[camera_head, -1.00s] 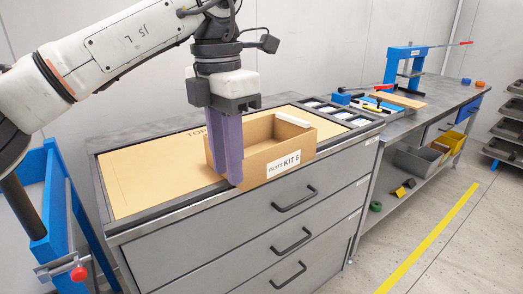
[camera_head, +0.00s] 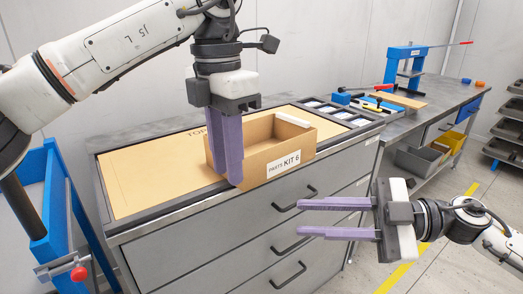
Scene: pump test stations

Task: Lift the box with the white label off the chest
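An open brown cardboard box (camera_head: 247,170) with a white "PARTS KIT 6" label (camera_head: 284,164) sits on top of the grey drawer chest (camera_head: 240,226). A white item shows at its far right rim. My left gripper (camera_head: 232,180) points down at the box's left end. Its purple fingers cover that end and the near left corner, and I cannot tell whether they grip the wall. My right gripper (camera_head: 300,218) points left in front of the drawers. Its two purple fingers are apart with nothing between them, right of and below the box.
A tan board (camera_head: 150,180) covers the chest top left of the box; small compartments (camera_head: 340,113) lie to the right. A workbench with a blue press (camera_head: 405,66) stands at the back right. A blue frame (camera_head: 50,215) stands at the left.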

